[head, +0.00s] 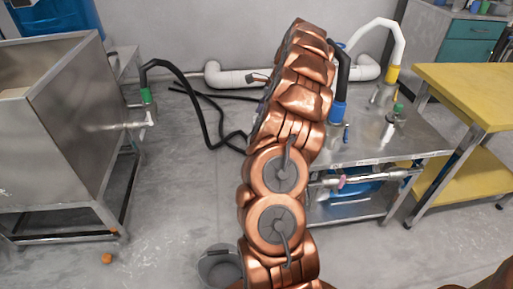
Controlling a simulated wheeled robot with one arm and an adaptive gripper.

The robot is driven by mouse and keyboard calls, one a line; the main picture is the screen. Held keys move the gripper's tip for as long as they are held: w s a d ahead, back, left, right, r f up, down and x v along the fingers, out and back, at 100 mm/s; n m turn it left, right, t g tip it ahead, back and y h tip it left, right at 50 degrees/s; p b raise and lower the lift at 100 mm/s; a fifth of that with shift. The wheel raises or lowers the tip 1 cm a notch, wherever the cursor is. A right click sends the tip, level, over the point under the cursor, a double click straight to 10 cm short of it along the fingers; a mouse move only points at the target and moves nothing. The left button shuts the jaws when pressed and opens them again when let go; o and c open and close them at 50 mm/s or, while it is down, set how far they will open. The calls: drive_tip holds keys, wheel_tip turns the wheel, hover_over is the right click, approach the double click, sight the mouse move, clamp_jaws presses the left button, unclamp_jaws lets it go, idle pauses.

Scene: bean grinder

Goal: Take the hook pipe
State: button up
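Several hook-shaped pipes are in the head view; I cannot tell which one is the task's hook pipe. A white curved pipe (397,45) with a yellow collar rises from the metal table at the right. A black curved pipe (342,77) with a blue collar stands left of it, partly hidden by my copper arm. Another black pipe (158,63) with a green collar arches at the left steel hopper. My arm rises through the middle of the view. My gripper is not visible, so its state and hold are hidden.
A steel hopper (55,125) fills the left. A metal table (375,149) stands right of my arm, beside a yellow table (465,92). A grey bucket (217,266) and small orange object (106,258) are on the floor. Floor between hopper and arm is mostly clear.

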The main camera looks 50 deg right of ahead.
drive_tip(key=b+x, duration=0.1)
drive_tip(key=x, duration=0.6)
drive_tip(key=shift+a+f+b, duration=0.1)
drive_tip(key=shift+a+b, duration=0.05)
drive_tip(key=shift+b, duration=0.2)
drive_tip(key=shift+w, duration=0.1)
clamp_jaws()
idle(0.4)
